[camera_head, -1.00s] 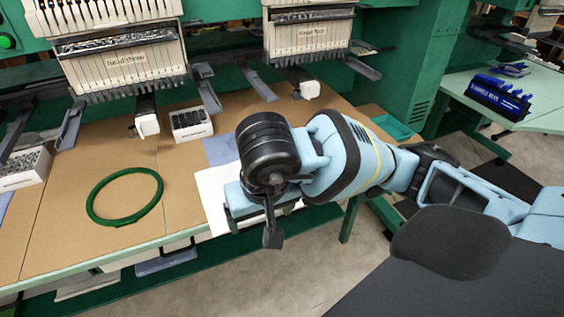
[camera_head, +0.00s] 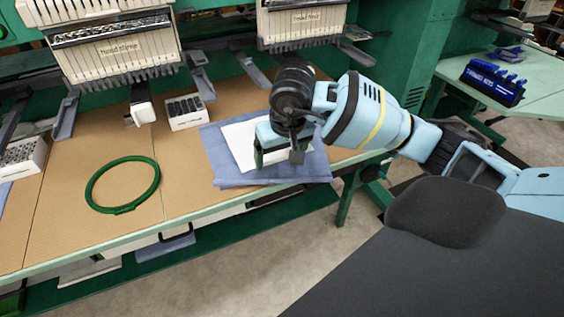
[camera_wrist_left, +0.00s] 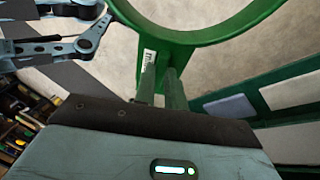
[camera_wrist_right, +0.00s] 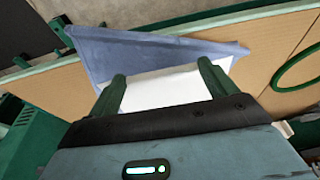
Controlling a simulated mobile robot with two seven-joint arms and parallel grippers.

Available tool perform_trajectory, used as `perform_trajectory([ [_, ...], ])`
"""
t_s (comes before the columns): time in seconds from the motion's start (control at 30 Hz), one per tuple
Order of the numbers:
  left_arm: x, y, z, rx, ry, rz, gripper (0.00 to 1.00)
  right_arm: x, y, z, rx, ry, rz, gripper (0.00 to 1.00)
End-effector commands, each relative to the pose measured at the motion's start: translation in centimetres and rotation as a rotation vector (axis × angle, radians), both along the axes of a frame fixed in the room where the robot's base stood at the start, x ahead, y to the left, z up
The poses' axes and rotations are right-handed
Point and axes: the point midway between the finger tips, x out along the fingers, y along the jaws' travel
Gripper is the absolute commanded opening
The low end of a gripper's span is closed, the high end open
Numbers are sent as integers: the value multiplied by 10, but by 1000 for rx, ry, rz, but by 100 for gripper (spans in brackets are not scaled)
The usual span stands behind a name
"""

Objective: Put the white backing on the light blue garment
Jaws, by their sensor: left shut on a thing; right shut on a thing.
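The light blue garment (camera_head: 222,172) lies on the brown tabletop near its front edge; it also shows in the right wrist view (camera_wrist_right: 105,52). The white backing (camera_head: 240,142) is over the garment, with blue showing around it. My right gripper (camera_head: 274,155) is shut on the backing, which shows between its fingers in the right wrist view (camera_wrist_right: 165,88). I cannot tell whether the backing lies fully flat. My left gripper (camera_wrist_left: 163,75) is shut on a green hoop (camera_wrist_left: 196,34), seen only in the left wrist view, above the floor.
Another green hoop (camera_head: 122,210) lies flat on the table, left of the garment. A white box of black spools (camera_head: 187,111) stands behind it. Embroidery machine heads (camera_head: 118,50) with arms overhang the table's back. Tabletop between hoop and garment is clear.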

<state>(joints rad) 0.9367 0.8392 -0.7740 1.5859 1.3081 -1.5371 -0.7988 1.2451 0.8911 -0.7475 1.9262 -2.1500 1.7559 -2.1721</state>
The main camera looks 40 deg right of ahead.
Motion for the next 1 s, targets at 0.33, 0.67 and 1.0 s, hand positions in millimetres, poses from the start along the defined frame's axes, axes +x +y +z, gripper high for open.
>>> perform_trajectory([
  [0.33, 3, 0, 8, 0, -10, 0, 0, 2, -4, -34, -1, -2, -1, 64],
  [0.67, 2, 0, 5, 0, -5, 0, 0, 2, -4, -37, -2, -1, -1, 64],
  [1.0, -1, 0, -4, 0, 4, 0, 0, 2, -4, -45, -2, 0, -1, 64],
])
